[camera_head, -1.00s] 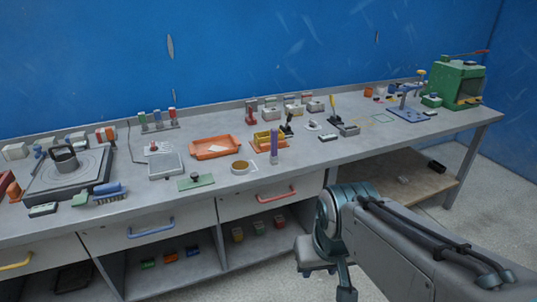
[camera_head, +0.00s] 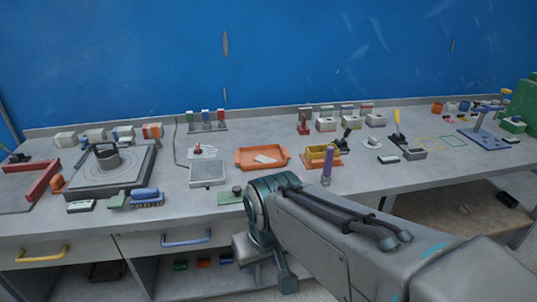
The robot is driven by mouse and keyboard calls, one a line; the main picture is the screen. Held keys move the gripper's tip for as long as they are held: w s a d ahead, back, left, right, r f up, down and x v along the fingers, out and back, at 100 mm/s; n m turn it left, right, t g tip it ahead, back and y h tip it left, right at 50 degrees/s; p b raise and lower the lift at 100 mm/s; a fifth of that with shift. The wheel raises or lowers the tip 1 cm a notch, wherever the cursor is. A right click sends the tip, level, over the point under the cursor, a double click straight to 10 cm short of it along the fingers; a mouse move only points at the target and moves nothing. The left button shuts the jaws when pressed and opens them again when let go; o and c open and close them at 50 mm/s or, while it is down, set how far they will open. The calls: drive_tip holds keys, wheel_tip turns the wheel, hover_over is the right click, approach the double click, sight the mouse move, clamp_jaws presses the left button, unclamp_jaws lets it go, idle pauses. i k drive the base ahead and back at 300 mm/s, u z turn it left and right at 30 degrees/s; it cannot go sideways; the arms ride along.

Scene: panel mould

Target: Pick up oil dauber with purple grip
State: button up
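The oil dauber with a purple grip (camera_head: 327,165) stands upright near the front edge of the grey workbench, right of centre. It is just in front of a yellow tray. My arm reaches in from the lower right, and its wrist end hangs in front of the bench edge, left of and below the dauber. My gripper (camera_head: 284,272) points down there, apart from the dauber. Its fingers are small and partly hidden by the arm, so I cannot tell whether they are open.
An orange tray (camera_head: 262,157) lies left of the dauber, with a green plate (camera_head: 231,197) nearer the front edge. A yellow-handled tool (camera_head: 397,124) stands to the right. A turntable plate (camera_head: 100,178) and a blue brush (camera_head: 146,195) are at the left. Free bench surface lies right of the dauber.

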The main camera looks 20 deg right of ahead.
sight(327, 178)
drive_tip(key=z, duration=0.05)
drive_tip(key=i, duration=0.7)
drive_tip(key=z, duration=0.65)
drive_tip(key=i, duration=0.4)
drive_tip(key=z, duration=0.35)
